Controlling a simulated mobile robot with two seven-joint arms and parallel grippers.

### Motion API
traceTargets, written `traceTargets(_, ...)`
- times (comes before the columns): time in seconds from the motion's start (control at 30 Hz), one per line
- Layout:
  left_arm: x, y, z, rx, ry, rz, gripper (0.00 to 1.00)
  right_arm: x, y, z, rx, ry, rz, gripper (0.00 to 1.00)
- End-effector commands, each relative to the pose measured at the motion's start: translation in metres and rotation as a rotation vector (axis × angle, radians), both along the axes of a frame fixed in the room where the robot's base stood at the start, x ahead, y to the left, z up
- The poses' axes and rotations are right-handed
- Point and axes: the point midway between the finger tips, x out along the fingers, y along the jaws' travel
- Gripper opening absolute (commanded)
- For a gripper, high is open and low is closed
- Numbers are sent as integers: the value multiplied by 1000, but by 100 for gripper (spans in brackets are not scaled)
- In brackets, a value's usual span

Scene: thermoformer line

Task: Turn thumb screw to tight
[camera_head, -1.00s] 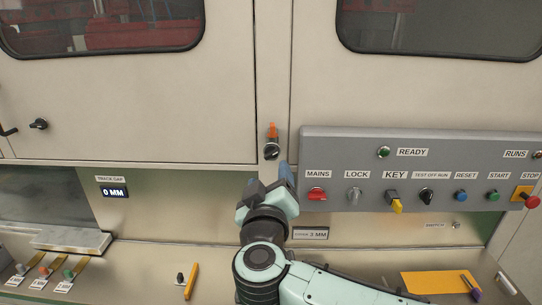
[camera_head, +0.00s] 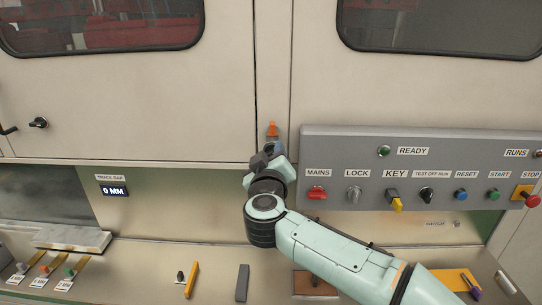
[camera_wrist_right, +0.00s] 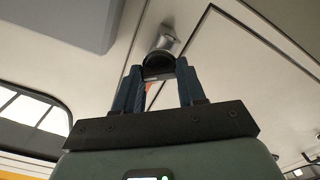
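A dark round knob with a silver collar (camera_wrist_right: 163,43) sits on the pale machine front, high in the right wrist view; no label shows that it is the thumb screw. In the head view an orange marker (camera_head: 272,129) shows just above my right gripper (camera_head: 268,156), which hides the knob. In the right wrist view the blue fingers of my right gripper (camera_wrist_right: 159,70) stand apart, one on each side of the knob's dark end. A firm grip on it is not visible. A bit of orange shows between the fingers. My left gripper is not in view.
A grey control panel (camera_head: 420,145) with labelled switches juts out close to the right of my gripper. The display (camera_head: 115,191) reads 0 MM. A grey block (camera_head: 242,283) and a yellow bar (camera_head: 191,280) stand on the ledge below. The cabinet front to the left is mostly flat.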

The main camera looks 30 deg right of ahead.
Motion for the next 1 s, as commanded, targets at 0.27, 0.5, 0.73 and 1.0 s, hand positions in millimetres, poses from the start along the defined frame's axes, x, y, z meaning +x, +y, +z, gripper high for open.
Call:
traceTargets(0.27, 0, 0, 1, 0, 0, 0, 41, 0, 0, 0, 4, -3, 0, 10)
traceTargets(0.5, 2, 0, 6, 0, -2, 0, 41, 0, 0, 1, 61, -37, 1, 10)
traceTargets(0.73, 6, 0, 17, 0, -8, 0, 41, 0, 0, 2, 200, -122, 0, 10)
traceTargets(1.0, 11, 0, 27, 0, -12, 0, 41, -1, -1, 2, 416, -256, 1, 10)
